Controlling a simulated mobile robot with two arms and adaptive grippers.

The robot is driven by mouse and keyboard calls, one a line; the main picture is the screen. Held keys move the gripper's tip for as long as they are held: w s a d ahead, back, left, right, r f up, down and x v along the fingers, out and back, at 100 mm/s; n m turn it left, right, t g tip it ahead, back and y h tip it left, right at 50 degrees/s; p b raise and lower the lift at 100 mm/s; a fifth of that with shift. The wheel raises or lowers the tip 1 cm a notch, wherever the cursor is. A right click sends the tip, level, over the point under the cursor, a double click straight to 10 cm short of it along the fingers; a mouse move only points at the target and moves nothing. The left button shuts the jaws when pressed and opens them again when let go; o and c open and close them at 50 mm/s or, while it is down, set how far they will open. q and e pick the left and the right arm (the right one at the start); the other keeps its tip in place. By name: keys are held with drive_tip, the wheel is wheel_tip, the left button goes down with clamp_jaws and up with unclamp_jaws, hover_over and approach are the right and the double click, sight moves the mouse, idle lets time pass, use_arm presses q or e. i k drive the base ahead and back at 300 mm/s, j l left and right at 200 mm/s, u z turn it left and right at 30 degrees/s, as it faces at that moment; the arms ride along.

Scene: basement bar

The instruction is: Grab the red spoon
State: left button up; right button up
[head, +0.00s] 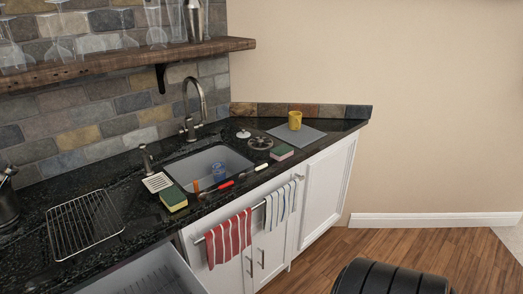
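A slim utensil with a red part (223,186) lies along the front edge of the sink on the dark counter. Neither of my grippers is in view, and nothing is seen touching the utensils.
A wire rack (84,223) sits left; a yellow mug (295,120) stands back right. An open drawer (150,275) juts out below. A black ribbed object (390,279) is bottom right.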

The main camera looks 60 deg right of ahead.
sight(204, 195)
drive_tip(key=z, duration=1.35)
drive_tip(key=u, duration=0.4)
drive_tip(key=i+l+u, duration=0.1)
drive_tip(key=u, duration=0.3)
drive_tip(key=l+u, duration=0.55)
drive_tip(key=u, duration=0.25)
drive_tip(key=l+u, duration=0.25)
drive_tip(key=u, duration=0.15)
